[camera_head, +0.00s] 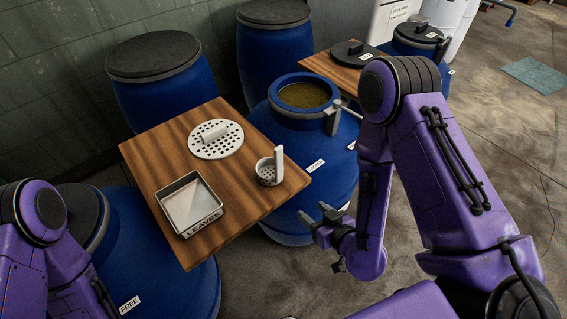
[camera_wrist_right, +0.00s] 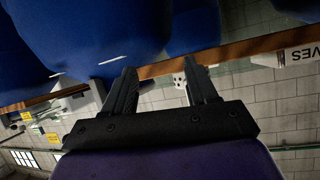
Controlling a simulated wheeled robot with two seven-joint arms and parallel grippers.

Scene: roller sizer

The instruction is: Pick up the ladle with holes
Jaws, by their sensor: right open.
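The ladle with holes (camera_head: 267,170) is a small white perforated cup with an upright handle (camera_head: 279,160). It stands near the right edge of the wooden board (camera_head: 228,220). My right gripper (camera_head: 317,217) is open and empty, to the right of the board and apart from the ladle. In the right wrist view its two fingers (camera_wrist_right: 157,88) are spread with nothing between them. A small white piece with dark holes (camera_wrist_right: 180,78) shows by the right finger there, perhaps part of the ladle. My left arm shows at the lower left, but its gripper is out of view.
A white perforated disc (camera_head: 215,150) with a handle and a square tray marked LEAVES (camera_head: 203,220) share the board. An open blue barrel (camera_head: 318,128) with brownish contents stands behind the ladle. Lidded blue barrels (camera_head: 180,95) stand at the back.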

